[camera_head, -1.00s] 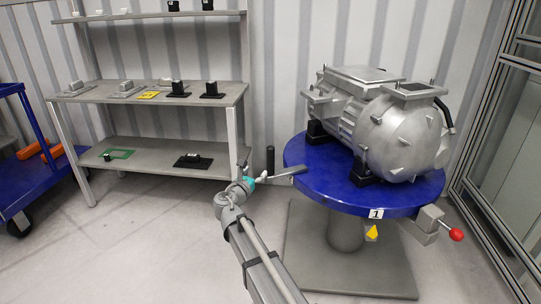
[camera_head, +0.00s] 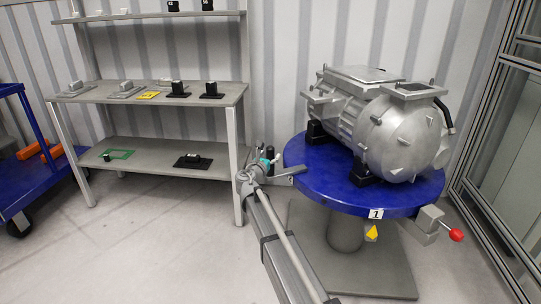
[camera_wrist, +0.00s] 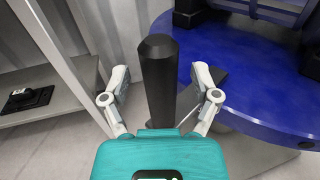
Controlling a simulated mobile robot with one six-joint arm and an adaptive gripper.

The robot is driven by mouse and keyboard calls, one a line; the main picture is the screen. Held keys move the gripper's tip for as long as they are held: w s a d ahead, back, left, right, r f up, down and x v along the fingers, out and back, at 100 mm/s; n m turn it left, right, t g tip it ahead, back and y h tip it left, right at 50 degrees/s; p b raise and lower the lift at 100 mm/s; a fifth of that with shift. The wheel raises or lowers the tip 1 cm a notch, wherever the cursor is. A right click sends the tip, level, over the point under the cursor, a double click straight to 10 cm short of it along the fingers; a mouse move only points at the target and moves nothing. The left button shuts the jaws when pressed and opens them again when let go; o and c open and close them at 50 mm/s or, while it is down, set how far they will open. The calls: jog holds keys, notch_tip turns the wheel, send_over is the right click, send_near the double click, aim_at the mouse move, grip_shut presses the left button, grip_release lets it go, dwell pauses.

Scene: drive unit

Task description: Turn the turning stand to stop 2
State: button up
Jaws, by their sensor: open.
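The turning stand has a round blue top (camera_head: 312,184) on a grey pedestal (camera_head: 345,232), with a white plate marked 1 (camera_head: 376,213) on its front rim. A grey drive unit (camera_head: 385,120) sits on it. A black upright handle (camera_wrist: 158,80) stands at the stand's left side, on a grey arm that is partly hidden in the head view. My gripper (camera_wrist: 160,88) is open, with one finger on each side of the handle in the wrist view; I see no clear contact. A latch with a red knob (camera_head: 456,235) and a yellow pointer (camera_head: 371,232) are at the front right.
A grey shelf rack (camera_head: 150,94) with several small parts stands at the left, its right post close to my arm. A blue cart (camera_head: 50,178) is at far left. A mesh fence (camera_head: 490,150) is at the right. The floor at front left is clear.

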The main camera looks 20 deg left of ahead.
jog(key=shift+w, duration=0.55)
grip_shut()
